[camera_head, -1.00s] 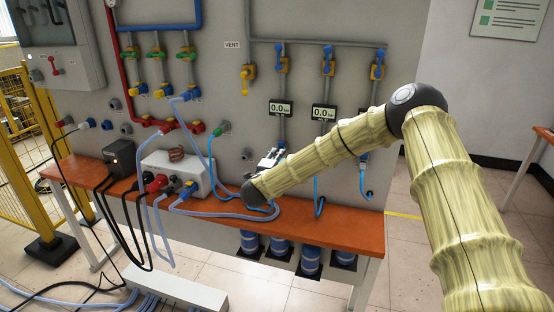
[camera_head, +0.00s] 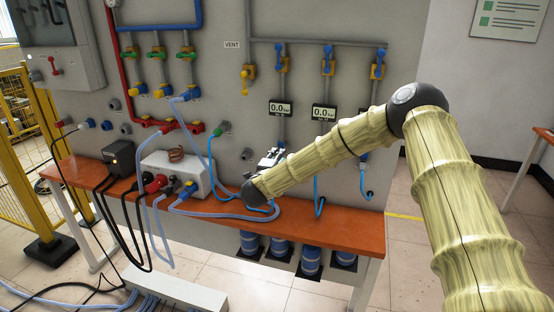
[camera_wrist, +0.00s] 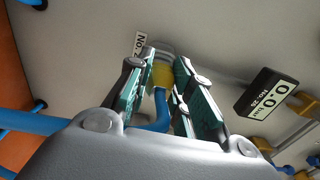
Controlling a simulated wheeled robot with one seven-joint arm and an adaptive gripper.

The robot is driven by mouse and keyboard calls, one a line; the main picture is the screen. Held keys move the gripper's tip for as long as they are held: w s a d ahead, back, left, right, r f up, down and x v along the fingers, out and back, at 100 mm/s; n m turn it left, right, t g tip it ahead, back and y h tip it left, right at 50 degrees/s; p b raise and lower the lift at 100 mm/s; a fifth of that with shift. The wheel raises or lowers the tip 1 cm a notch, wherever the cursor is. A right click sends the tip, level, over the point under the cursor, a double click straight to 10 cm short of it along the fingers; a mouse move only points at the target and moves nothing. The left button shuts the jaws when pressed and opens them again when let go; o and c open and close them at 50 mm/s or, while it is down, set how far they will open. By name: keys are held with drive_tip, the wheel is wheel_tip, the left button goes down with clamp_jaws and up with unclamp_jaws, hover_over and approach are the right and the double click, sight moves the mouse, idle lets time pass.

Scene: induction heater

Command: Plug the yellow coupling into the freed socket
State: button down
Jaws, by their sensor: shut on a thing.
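The yellow coupling (camera_wrist: 162,76) shows between the teal-padded fingers of my gripper (camera_wrist: 162,66) in the wrist view, with a blue hose (camera_wrist: 161,110) running from its near end. My gripper is shut on it. A grey ringed socket (camera_wrist: 164,50) on the wall panel lies just beyond the coupling, beside a "No. 2…" label (camera_wrist: 139,43). I cannot tell whether the coupling is seated in it or only in front of it. In the head view my gripper (camera_head: 271,156) is close to the panel, and the coupling is hidden there.
Gauges (camera_head: 281,109) hang on the panel above my gripper; one (camera_wrist: 267,92) is right of the fingers in the wrist view. The orange bench (camera_head: 340,228) runs below, carrying a white box (camera_head: 178,165) and loose hoses. Another grey socket (camera_head: 246,154) sits left of my gripper.

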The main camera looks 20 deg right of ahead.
drive_tip(key=shift+w+d, duration=0.25)
drive_tip(key=shift+w, duration=0.15)
idle(0.4)
drive_tip(key=c, duration=1.2)
unclamp_jaws()
drive_tip(key=shift+s, duration=0.1)
